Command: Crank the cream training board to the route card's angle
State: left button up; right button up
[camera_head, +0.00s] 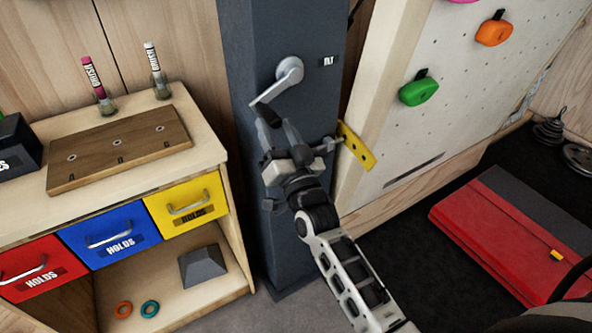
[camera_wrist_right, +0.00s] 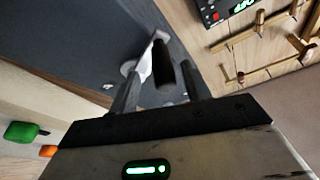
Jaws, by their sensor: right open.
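The cream training board (camera_head: 455,75) leans at the right of the head view, with orange and green holds on it. The crank (camera_head: 287,74) is a grey arm with a black handle on the dark grey post, beside a label whose wording I cannot read surely. My right gripper (camera_head: 277,136) is open just below the crank. In the right wrist view the crank's black handle (camera_wrist_right: 164,70) shows between the two spread fingers (camera_wrist_right: 160,88); I cannot tell whether they touch it. A yellow plate with holes (camera_head: 356,147) sits at the board's left edge. I cannot identify a route card.
A wooden cabinet (camera_head: 215,150) with red, blue and yellow drawers stands left of the post (camera_head: 240,60). A red and dark grey mat (camera_head: 490,235) lies right. The wrist view shows a green-digit display (camera_wrist_right: 214,17) and wooden pegs (camera_wrist_right: 258,20).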

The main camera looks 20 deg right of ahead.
jog(key=b+v, duration=0.1)
jog(key=v, duration=1.1)
jog(key=shift+b, duration=0.35)
jog(key=shift+s+d, duration=0.1)
jog(key=s+a+f+n+g+y, duration=0.1)
jog(key=s+a+f+n+g, duration=0.1)
jog(key=s+f+g, duration=0.4)
jog(key=s+a+f+n+g+y, duration=0.2)
jog(key=s+f+n+g, duration=0.3)
jog(key=f, duration=0.8)
jog(key=shift+s+a+f+n+g+y, duration=0.25)
jog(key=shift+s+g, duration=0.25)
jog(key=shift+s, duration=0.65)
